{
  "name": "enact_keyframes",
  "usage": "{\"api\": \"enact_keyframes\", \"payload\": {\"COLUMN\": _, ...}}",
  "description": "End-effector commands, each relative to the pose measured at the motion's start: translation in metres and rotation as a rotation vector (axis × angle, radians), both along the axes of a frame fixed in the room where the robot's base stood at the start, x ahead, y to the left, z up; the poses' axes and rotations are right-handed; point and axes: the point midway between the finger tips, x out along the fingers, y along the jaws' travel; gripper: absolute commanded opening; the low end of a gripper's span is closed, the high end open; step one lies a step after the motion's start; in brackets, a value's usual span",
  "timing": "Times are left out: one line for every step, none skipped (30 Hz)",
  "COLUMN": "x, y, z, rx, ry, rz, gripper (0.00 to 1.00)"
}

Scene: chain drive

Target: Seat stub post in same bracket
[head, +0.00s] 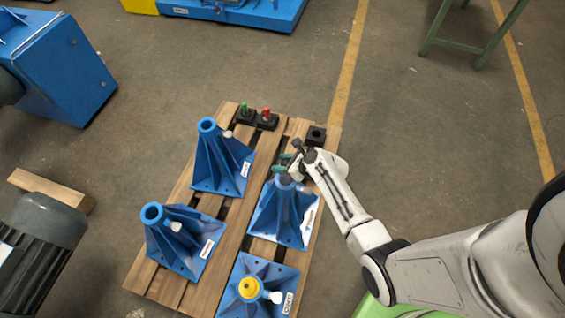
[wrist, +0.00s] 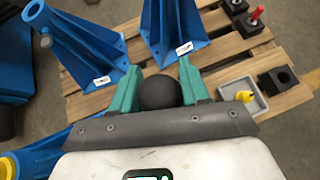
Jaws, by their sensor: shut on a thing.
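My gripper (head: 287,168) is over the top of the right-hand blue bracket (head: 283,216) on the pallet. In the wrist view its green fingers (wrist: 158,88) are shut on a dark round-ended piece, which I take for the stub post (wrist: 159,93). In the head view a grey end of the post (head: 285,179) shows under the fingers, at the mouth of the bracket's tube. The fingers hide part of that mouth, so I cannot tell how deep the post sits.
The pallet (head: 231,238) also bears a rear bracket (head: 222,165), a left bracket (head: 182,238) and a yellow-capped front bracket (head: 262,290). Black blocks with green (head: 244,112) and red (head: 267,117) pegs and an empty black block (head: 316,135) stand behind. A small tray (wrist: 231,88) holds a yellow piece.

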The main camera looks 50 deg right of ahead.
Motion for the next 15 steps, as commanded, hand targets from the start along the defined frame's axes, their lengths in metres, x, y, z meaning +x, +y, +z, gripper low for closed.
{"api": "enact_keyframes", "payload": {"x": 0.0024, "y": -0.0014, "z": 0.0014, "rx": -0.003, "ry": -0.006, "rz": -0.001, "gripper": 0.0}}
{"api": "enact_keyframes", "payload": {"x": 0.0024, "y": -0.0014, "z": 0.0008, "rx": -0.003, "ry": -0.006, "rz": -0.001, "gripper": 0.0}}
{"api": "enact_keyframes", "payload": {"x": 0.0024, "y": -0.0014, "z": 0.0, "rx": -0.003, "ry": -0.006, "rz": -0.001, "gripper": 0.0}}
{"api": "enact_keyframes", "payload": {"x": 0.0024, "y": -0.0014, "z": -0.0005, "rx": -0.003, "ry": -0.006, "rz": -0.001, "gripper": 0.0}}
{"api": "enact_keyframes", "payload": {"x": 0.0024, "y": -0.0013, "z": -0.0011, "rx": -0.003, "ry": -0.006, "rz": -0.001, "gripper": 0.0}}
{"api": "enact_keyframes", "payload": {"x": 0.0024, "y": -0.0013, "z": -0.0018, "rx": -0.003, "ry": -0.006, "rz": -0.001, "gripper": 0.0}}
{"api": "enact_keyframes", "payload": {"x": 0.0024, "y": -0.0013, "z": -0.0024, "rx": -0.003, "ry": -0.006, "rz": -0.001, "gripper": 0.0}}
{"api": "enact_keyframes", "payload": {"x": 0.0024, "y": -0.0013, "z": -0.003, "rx": -0.003, "ry": -0.006, "rz": -0.001, "gripper": 0.0}}
{"api": "enact_keyframes", "payload": {"x": 0.0024, "y": -0.0013, "z": -0.0038, "rx": -0.003, "ry": -0.006, "rz": -0.001, "gripper": 0.0}}
{"api": "enact_keyframes", "payload": {"x": 0.0024, "y": -0.0013, "z": -0.0043, "rx": -0.003, "ry": -0.006, "rz": -0.001, "gripper": 0.0}}
{"api": "enact_keyframes", "payload": {"x": 0.0024, "y": -0.0013, "z": -0.0048, "rx": -0.003, "ry": -0.006, "rz": -0.001, "gripper": 0.0}}
{"api": "enact_keyframes", "payload": {"x": 0.0024, "y": -0.0013, "z": -0.0056, "rx": -0.003, "ry": -0.006, "rz": -0.001, "gripper": 0.0}}
{"api": "enact_keyframes", "payload": {"x": 0.0024, "y": -0.0013, "z": -0.0061, "rx": -0.003, "ry": -0.006, "rz": -0.001, "gripper": 0.0}}
{"api": "enact_keyframes", "payload": {"x": 0.0025, "y": -0.0013, "z": -0.0067, "rx": -0.003, "ry": -0.006, "rz": -0.001, "gripper": 0.0}}
{"api": "enact_keyframes", "payload": {"x": 0.0024, "y": -0.0013, "z": -0.0074, "rx": -0.003, "ry": -0.006, "rz": -0.001, "gripper": 0.0}}
